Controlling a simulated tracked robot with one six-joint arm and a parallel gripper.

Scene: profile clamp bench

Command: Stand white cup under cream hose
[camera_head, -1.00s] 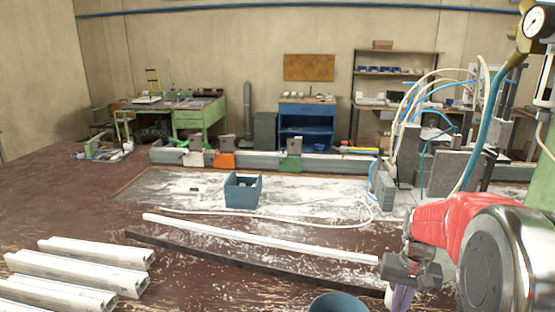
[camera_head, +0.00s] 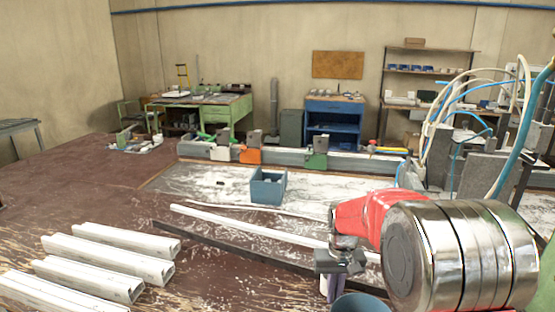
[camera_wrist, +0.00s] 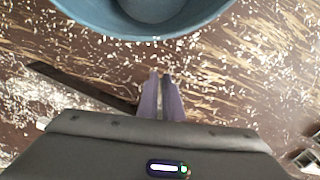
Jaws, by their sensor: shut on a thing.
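My gripper (camera_head: 334,288) is at the lower right of the head view, pointing down. Its lilac fingers also show in the wrist view (camera_wrist: 161,98), close together. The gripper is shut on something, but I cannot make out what. A pale patch shows at the fingers' left side in the head view. I cannot identify a white cup in either view. Cream hoses (camera_head: 428,122) loop among blue ones above the grey blocks at the right, well behind my gripper. I cannot tell where they end.
A blue round tub (camera_head: 358,304) stands close to my gripper; in the wrist view it (camera_wrist: 155,36) lies just beyond the fingertips. White profiles (camera_head: 110,265) lie at the left. A long white bar (camera_head: 250,226), a dark strip (camera_head: 225,243) and a blue box (camera_head: 268,188) lie ahead.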

